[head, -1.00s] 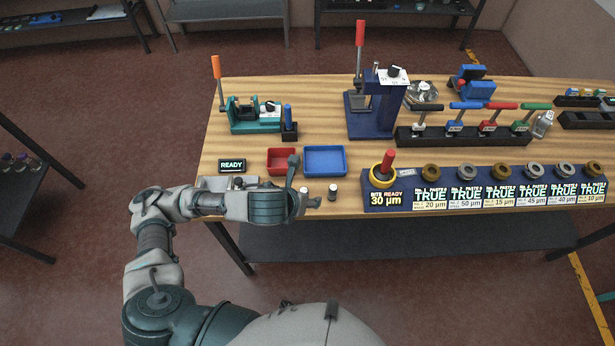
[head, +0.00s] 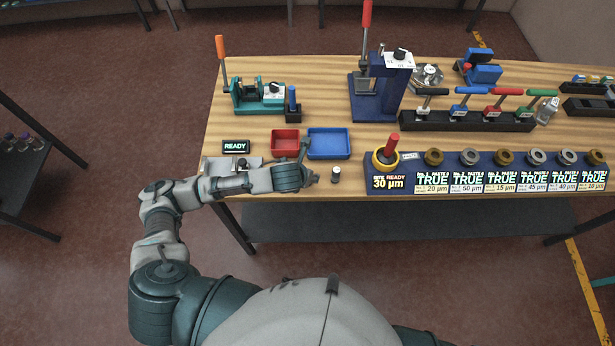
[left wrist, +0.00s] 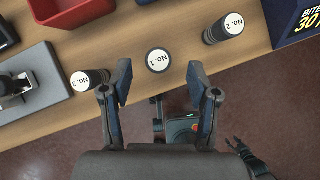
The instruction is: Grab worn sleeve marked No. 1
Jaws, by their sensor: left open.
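In the left wrist view, a dark-rimmed sleeve with a white top reading No. 1 (left wrist: 158,60) stands upright near the table's front edge. My left gripper (left wrist: 161,75) is open, its two fingertips on either side of the sleeve's near side, with clear gaps. A sleeve marked No. 2 (left wrist: 222,29) stands to the right; it also shows in the head view (head: 336,174). In the head view my left gripper (head: 310,177) hides the No. 1 sleeve. My right gripper is out of view.
A red tray (head: 286,150) and a blue tray (head: 328,157) lie behind the left gripper. A READY display (head: 235,146) stands left. A dark blue rack (head: 480,187) with several rings and labels fills the front right. A teal vise-like device (head: 255,104) stands at the back left.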

